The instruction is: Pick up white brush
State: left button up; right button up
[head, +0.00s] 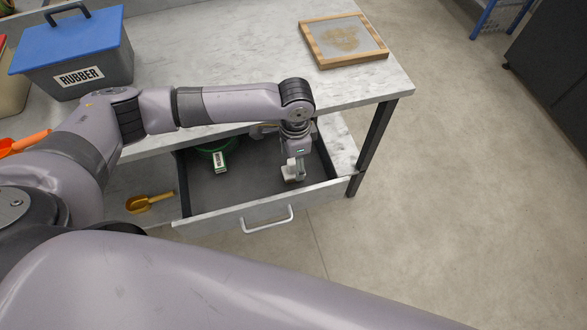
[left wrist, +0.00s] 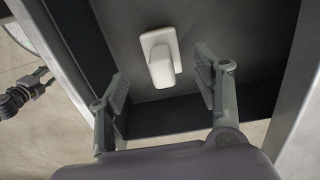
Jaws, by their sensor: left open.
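The white brush (left wrist: 161,58) lies on the dark floor of the open drawer (head: 258,213). In the left wrist view it shows as a white block with a rounded handle-like part, between and just beyond the two fingertips. My left gripper (head: 292,170) reaches down into the right part of the drawer in the head view. In the left wrist view (left wrist: 162,83) its fingers are spread wide and nothing is between the pads. In the head view a white part of the brush (head: 288,174) shows beside the fingers. A dark gripper-like shape, apparently my right one, shows small at the left wrist view's left edge.
A green round item (head: 217,147) and a small labelled box (head: 220,162) sit in the drawer's left part. A yellow scoop (head: 150,202) lies left of the drawer. A blue-lidded RUBBER box (head: 80,60) and a wood-framed tray (head: 343,40) stand on the tabletop.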

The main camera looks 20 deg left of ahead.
aim_at(294, 169)
pick_arm(q)
jog(key=shift+f, duration=0.3)
jog(key=f, duration=0.3)
jog(key=shift+w+a+f, duration=0.1)
jog(key=shift+a+f, duration=0.1)
jog(key=shift+f, duration=0.65)
pick_arm(e)
jog(key=shift+s+r, duration=0.15)
jog(key=shift+s, duration=0.85)
pick_arm(q)
jog(key=shift+c, duration=0.5)
pick_arm(e)
jog(key=shift+w, duration=0.1)
pick_arm(q)
jog(key=c, duration=1.2)
pick_arm(e)
jog(key=shift+w+d, duration=0.15)
jog(key=shift+w, duration=0.2)
